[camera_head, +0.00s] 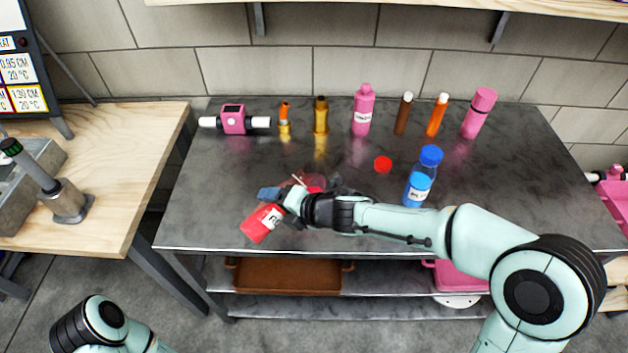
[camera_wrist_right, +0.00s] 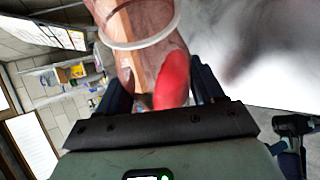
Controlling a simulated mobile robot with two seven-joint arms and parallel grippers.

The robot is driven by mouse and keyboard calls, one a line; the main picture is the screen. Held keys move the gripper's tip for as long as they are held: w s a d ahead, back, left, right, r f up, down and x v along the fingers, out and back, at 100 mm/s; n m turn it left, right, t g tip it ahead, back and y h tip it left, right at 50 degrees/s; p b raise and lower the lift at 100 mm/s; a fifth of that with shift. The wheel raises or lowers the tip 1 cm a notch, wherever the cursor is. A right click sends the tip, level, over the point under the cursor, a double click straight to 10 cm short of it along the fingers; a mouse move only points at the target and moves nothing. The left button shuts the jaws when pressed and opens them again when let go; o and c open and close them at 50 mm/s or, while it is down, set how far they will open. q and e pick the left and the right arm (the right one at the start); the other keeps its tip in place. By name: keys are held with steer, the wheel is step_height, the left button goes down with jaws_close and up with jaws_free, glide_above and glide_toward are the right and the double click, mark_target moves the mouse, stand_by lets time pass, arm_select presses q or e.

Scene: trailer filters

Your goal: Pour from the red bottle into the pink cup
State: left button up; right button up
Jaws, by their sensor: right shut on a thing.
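The red bottle (camera_head: 262,223) is tilted, its red, labelled end pointing down and to the left near the table's front edge. My right gripper (camera_head: 290,200) is shut on it and covers its middle. The wrist view shows a clear vessel with a pale rim (camera_wrist_right: 140,42) and red contents (camera_wrist_right: 172,80) between the fingers of my right gripper (camera_wrist_right: 160,88). A translucent pinkish-red shape (camera_head: 316,182) shows just behind the gripper; I cannot tell whether it is the pink cup or part of the bottle. My left gripper is out of view.
A loose red cap (camera_head: 383,163) lies on the dark table (camera_head: 225,170). A blue bottle (camera_head: 420,180) stands close behind my right forearm. Several pink, brown and orange containers and a pink-and-white device (camera_head: 233,121) line the back. The table's left part is clear.

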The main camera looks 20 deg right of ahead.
steer(key=shift+r+y+p, duration=0.3)
steer(key=shift+r+p, duration=0.05)
steer(key=shift+p, duration=0.25)
stand_by(0.5)
steer(key=shift+d+r+m+p, duration=0.1)
steer(key=shift+r+m+p, duration=0.3)
steer(key=shift+p, duration=0.5)
stand_by(0.3)
steer(key=shift+w+d+r+m+g+y+p, duration=0.1)
steer(key=shift+d+r+m+g+y+p, duration=0.25)
steer(key=shift+p, duration=0.65)
steer(key=shift+w+a+r+m+g+y+p, duration=0.1)
steer(key=shift+r+m+y+p, duration=0.15)
steer(key=shift+r+y+p, duration=0.5)
stand_by(1.4)
